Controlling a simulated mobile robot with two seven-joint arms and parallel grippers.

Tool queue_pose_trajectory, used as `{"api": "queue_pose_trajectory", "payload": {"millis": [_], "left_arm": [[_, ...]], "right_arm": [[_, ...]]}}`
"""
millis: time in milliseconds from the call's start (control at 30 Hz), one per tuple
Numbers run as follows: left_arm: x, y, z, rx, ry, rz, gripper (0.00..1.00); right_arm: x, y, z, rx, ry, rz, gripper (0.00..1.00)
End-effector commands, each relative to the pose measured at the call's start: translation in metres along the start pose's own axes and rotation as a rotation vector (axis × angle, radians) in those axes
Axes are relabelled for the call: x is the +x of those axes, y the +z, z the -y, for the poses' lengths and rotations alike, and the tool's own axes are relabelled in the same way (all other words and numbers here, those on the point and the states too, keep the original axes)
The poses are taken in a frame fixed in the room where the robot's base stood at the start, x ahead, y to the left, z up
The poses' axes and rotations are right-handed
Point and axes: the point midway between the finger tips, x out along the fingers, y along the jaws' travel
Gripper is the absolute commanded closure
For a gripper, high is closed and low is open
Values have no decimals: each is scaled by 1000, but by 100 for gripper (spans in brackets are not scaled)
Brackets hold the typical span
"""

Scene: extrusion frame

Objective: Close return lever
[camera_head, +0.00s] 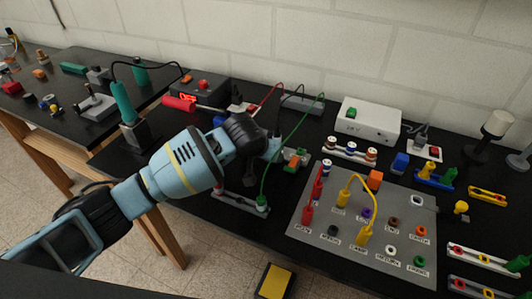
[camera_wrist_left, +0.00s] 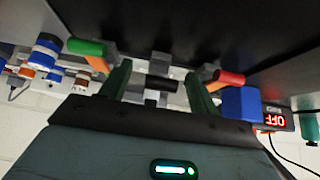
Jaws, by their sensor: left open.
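In the left wrist view, a green-handled lever (camera_wrist_left: 85,47) with an orange arm stands at the left. A red-handled lever (camera_wrist_left: 229,77) with an orange arm stands at the right. A black bar (camera_wrist_left: 160,83) lies between them. No label shows which lever is the return lever. My left gripper (camera_wrist_left: 158,88) is open, with its dark green fingers between the two coloured handles. In the head view my left gripper (camera_head: 274,150) is just left of a small fixture with a green lever (camera_head: 299,154), and my arm hides part of it. My right gripper is not in view.
A blue block and an OFF display (camera_wrist_left: 277,120) sit right of the fingers in the wrist view. In the head view, a grey socket panel (camera_head: 300,240) with red and yellow leads lies to the right. A green cable (camera_head: 283,150) hangs close to my gripper.

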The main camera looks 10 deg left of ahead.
Motion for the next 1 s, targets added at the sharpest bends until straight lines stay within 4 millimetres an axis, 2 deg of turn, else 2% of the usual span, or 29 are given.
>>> {"api": "queue_pose_trajectory", "payload": {"millis": [267,700,1000], "left_arm": [[-8,0,0,0,1,1,38],[-68,0,0,0,2,-1,38],[-78,0,0,-1,0,1,38]], "right_arm": [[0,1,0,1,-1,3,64],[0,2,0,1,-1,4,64],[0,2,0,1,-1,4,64]]}}
